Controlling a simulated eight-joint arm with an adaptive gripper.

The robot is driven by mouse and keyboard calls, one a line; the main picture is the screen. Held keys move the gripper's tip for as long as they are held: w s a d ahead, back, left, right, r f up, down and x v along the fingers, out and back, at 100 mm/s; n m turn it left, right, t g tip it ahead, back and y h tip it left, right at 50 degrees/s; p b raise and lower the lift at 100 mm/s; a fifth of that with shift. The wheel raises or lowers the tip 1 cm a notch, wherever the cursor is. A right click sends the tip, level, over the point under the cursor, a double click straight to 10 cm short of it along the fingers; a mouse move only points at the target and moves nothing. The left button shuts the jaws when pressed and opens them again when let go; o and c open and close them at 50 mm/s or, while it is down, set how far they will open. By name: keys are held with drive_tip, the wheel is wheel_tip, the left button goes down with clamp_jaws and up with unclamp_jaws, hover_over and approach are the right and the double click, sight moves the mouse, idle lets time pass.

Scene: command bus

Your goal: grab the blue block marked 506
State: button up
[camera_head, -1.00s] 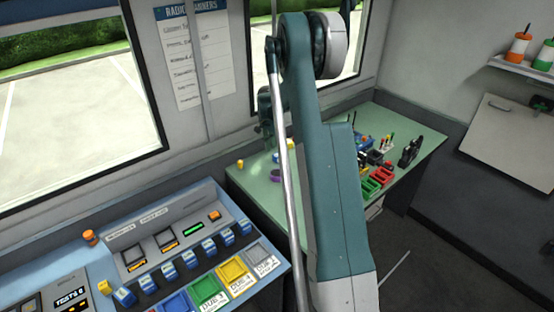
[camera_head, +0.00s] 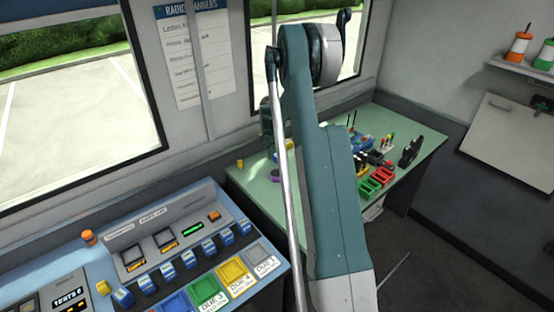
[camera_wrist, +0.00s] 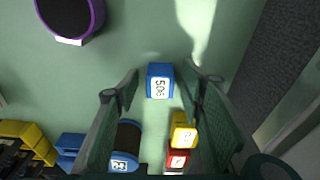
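The blue block marked 506 (camera_wrist: 159,82) lies on the green tabletop in the wrist view, its white label facing the camera. My gripper (camera_wrist: 161,73) is open, with one green finger on each side of the block in the picture. I see a gap between the block and each fingertip, and I cannot tell the height above the table. In the head view my arm hides the block and most of the gripper.
A purple-rimmed dark round item (camera_wrist: 70,15) is at upper left. A dark round item with a blue label (camera_wrist: 126,145), a yellow block (camera_wrist: 183,131) and a red block (camera_wrist: 177,159) sit close below. The green table (camera_head: 250,190) is clear above the block.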

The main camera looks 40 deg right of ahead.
sight(277, 154)
drive_tip(key=c, duration=1)
drive_tip(key=shift+r+p, duration=0.65)
drive_tip(key=shift+r, duration=4.4)
